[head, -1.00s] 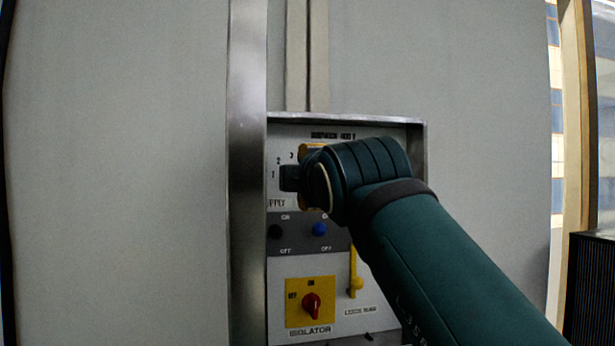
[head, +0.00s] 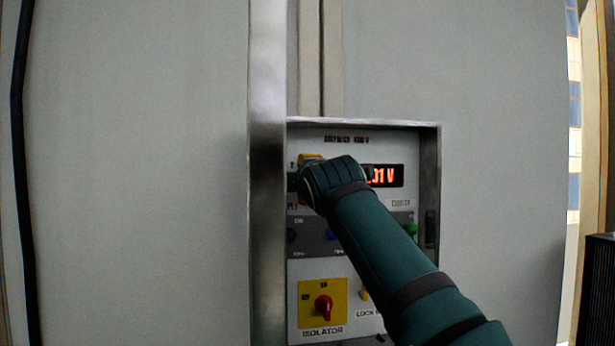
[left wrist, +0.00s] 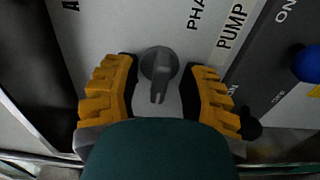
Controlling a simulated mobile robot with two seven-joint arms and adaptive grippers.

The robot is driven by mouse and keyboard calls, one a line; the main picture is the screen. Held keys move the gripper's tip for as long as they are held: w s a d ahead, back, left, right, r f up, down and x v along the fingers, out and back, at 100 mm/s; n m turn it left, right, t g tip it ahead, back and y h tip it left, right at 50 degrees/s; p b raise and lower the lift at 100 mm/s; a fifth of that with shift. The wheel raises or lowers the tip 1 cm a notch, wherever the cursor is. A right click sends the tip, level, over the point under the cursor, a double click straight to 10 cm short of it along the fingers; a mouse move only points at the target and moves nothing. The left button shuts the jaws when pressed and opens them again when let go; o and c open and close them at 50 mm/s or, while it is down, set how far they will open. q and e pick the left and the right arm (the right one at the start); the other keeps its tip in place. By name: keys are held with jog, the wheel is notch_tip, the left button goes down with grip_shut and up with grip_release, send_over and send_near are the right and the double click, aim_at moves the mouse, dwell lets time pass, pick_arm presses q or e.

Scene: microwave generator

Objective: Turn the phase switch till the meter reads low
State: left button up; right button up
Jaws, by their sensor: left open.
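The phase switch (left wrist: 159,68) is a grey round knob with a pointer toward the bottom of the left wrist view. My left gripper (left wrist: 158,85) is open, with one yellow, black-padded finger on each side of the knob and gaps between. In the head view my arm covers the knob, and part of the left gripper (head: 311,160) shows as yellow at the panel's upper left. The meter (head: 386,176) has orange digits ending in "01 V"; its left part is hidden behind my arm. My right gripper is not in view.
Below is a red isolator knob (head: 323,304) on a yellow plate. A blue button (head: 331,234) and a green button (head: 411,230) flank my arm. A yellow lever (head: 364,294) is partly hidden. A metal frame (head: 432,200) rims the panel; a steel post (head: 268,180) stands left.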

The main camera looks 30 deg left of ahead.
pick_arm(q)
jog(key=shift+o, duration=0.2)
jog(key=shift+w, duration=0.1)
grip_shut()
jog(key=shift+m, duration=0.4)
jog(key=m, duration=0.3)
jog(key=shift+m, duration=0.4)
jog(key=m, duration=0.4)
jog(key=shift+r+b, duration=0.1)
jog(key=shift+b, duration=0.2)
jog(key=m, duration=0.9)
jog(key=shift+m, duration=0.3)
